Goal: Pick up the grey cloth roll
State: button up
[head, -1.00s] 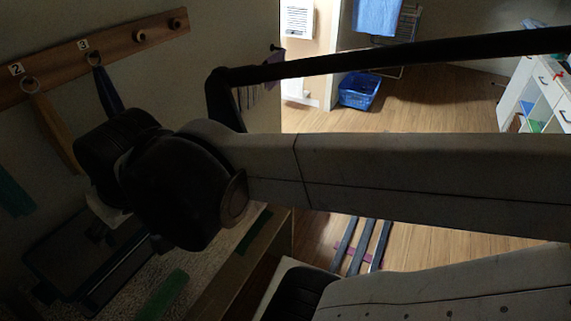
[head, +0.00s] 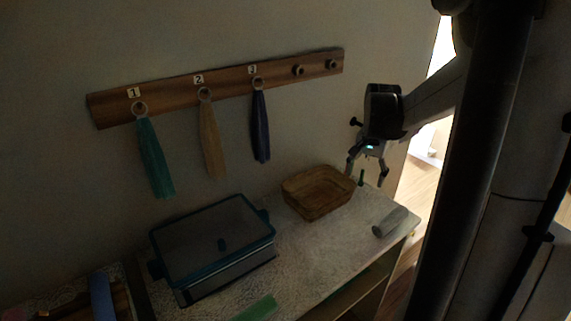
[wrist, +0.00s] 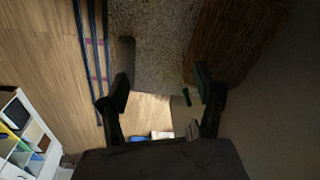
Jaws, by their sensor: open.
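The grey cloth roll (head: 390,222) lies on the speckled countertop near its right front edge in the head view. In the wrist view it shows as a dark grey shape (wrist: 126,54) at the counter's left edge, just beyond the left finger. My gripper (head: 367,174) hangs above the counter's far right end, up and to the left of the roll in the picture, apart from it. Its two fingers are spread and empty, as the wrist view (wrist: 161,84) also shows.
A wicker basket (head: 318,193) stands left of the gripper. A lidded box (head: 212,248) and a green cloth (head: 256,308) are farther left. A wall rack (head: 220,85) holds hanging towels. Bare counter surrounds the roll.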

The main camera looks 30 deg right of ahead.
aim_at(392, 215)
jog(key=s+d+f+m+g+y, duration=0.1)
jog(key=s+d+f+m, duration=0.1)
jog(key=d+f, duration=0.3)
jog(key=s+d+f+m, duration=0.2)
jog(key=d+f, duration=0.1)
jog(key=d, duration=0.4)
jog(key=f, duration=0.7)
jog(key=shift+s+d, duration=0.2)
jog(key=shift+s+f+p, duration=0.1)
jog(key=shift+f+p, duration=0.65)
jog(key=shift+f, duration=2.35)
jog(key=c, duration=1.3)
